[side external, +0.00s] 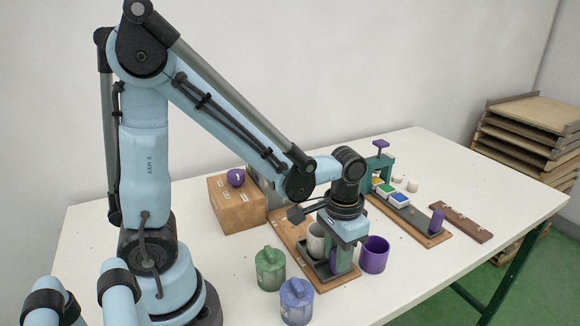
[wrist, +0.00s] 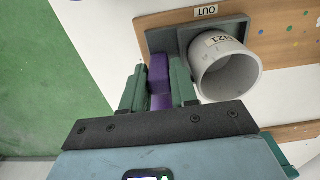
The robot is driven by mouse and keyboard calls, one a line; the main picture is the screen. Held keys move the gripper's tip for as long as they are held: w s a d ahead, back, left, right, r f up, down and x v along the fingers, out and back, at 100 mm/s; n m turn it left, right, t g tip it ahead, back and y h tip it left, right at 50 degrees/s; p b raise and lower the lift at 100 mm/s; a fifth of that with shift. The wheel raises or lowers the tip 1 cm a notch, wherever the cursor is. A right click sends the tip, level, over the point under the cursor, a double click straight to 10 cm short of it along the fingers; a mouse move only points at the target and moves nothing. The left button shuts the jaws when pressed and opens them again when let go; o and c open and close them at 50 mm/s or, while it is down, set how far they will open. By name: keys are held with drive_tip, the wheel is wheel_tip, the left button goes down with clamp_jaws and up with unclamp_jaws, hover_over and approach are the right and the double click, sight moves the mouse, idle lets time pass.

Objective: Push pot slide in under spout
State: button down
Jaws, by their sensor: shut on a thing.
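A pale grey pot (wrist: 226,68) with a label stands on the dark pot slide (wrist: 160,40), by the OUT mark on a wooden board (wrist: 270,25). In the side view, the pot (side external: 316,241) is just left of my gripper (side external: 341,262). In the wrist view, my gripper (wrist: 158,92) has its green fingers shut on the purple handle (wrist: 159,72) of the slide. The pot is beside the fingers. The spout is not clearly visible; my arm hides part of the far end of the board.
A purple cup (side external: 374,254) stands close right of my gripper. Green (side external: 270,269) and blue (side external: 297,302) lidded pots stand in front. A brown box (side external: 238,205) with a purple knob is behind left. A second board (side external: 430,238) with coloured squares lies right. The front right table is clear.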

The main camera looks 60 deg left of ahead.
sight(313, 224)
drive_tip(key=a, duration=0.9)
drive_tip(key=shift+a, duration=0.25)
drive_tip(key=c, duration=1.2)
unclamp_jaws()
drive_tip(key=shift+c, duration=0.2)
drive_tip(key=shift+r, duration=0.15)
wheel_tip(313, 224, up, 12)
